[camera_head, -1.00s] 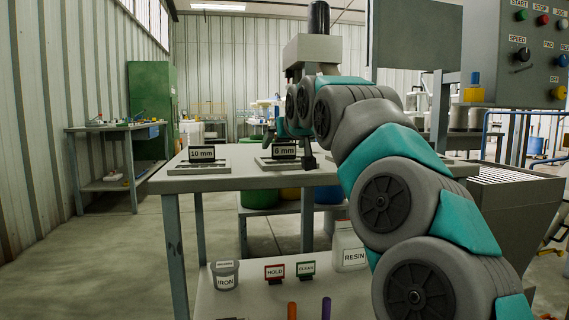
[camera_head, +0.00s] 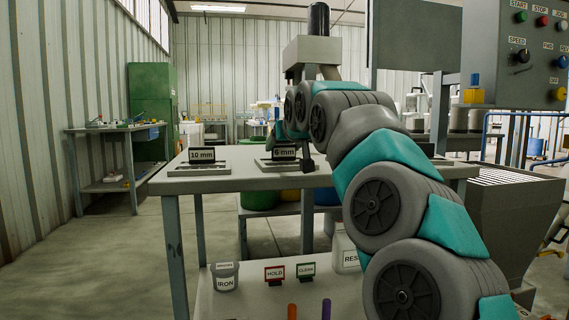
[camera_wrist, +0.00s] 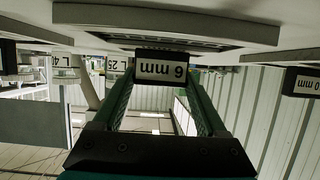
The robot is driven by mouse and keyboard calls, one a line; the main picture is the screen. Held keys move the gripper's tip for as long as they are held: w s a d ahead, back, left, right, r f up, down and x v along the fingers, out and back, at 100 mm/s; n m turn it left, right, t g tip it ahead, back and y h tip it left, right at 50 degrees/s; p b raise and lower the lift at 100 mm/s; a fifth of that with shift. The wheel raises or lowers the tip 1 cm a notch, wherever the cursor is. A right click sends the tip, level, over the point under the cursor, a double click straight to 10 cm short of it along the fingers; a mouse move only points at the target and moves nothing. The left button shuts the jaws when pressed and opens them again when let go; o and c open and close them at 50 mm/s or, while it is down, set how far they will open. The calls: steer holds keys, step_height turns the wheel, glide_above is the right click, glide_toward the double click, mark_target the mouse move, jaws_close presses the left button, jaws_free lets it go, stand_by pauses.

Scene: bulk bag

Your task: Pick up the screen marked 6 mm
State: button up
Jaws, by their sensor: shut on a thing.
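The 6 mm screen (camera_head: 266,164) is a flat grey frame on the near bench, with an upright dark tag reading "6 mm" (camera_head: 285,154). The wrist view is upside down; there the tag (camera_wrist: 161,69) stands between the two green fingers of my gripper (camera_wrist: 160,78), and the flat frame (camera_wrist: 150,20) shows above it. My gripper is shut on the tag of this screen. In the head view my arm partly covers the gripper and the screen's right side. I see no clear gap between the frame and the bench.
The 10 mm screen (camera_head: 200,168) lies to the left on the same bench (camera_head: 235,183). A lower shelf in front holds an iron tub (camera_head: 225,277), HOLD (camera_head: 275,273) and CLEAN (camera_head: 306,270) signs and a resin container (camera_head: 345,250). A grey hopper (camera_head: 513,220) stands at the right.

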mark_target(285, 145)
jaws_close()
steer(key=shift+r, duration=0.15)
step_height(285, 145, up, 9)
steer(key=p, duration=0.4)
steer(key=shift+p, duration=0.4)
steer(key=shift+r+p, duration=0.25)
steer(key=shift+p, duration=0.05)
